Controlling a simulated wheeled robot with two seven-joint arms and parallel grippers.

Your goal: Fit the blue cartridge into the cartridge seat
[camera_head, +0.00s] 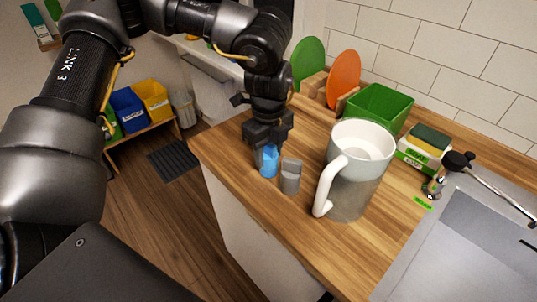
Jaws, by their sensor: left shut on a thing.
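The blue cartridge (268,165) is at the left part of the wooden counter. My left gripper (267,149) comes down from above and is shut on its upper part, which the fingers partly hide. The cartridge looks upright, with its lower end at or just above the counter; I cannot tell whether it touches. A small grey upright piece (290,178) stands just right of the cartridge, with a small gap. I cannot tell whether it belongs to the cartridge seat, and no seat is clearly seen. My right gripper is not in view.
A large white-and-grey jug (346,187) with its handle to the left stands close right of the grey piece. Green and orange discs (344,78), a green bin (379,108) and a sponge stack (427,144) stand behind. The sink (470,245) is at right. The counter front is clear.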

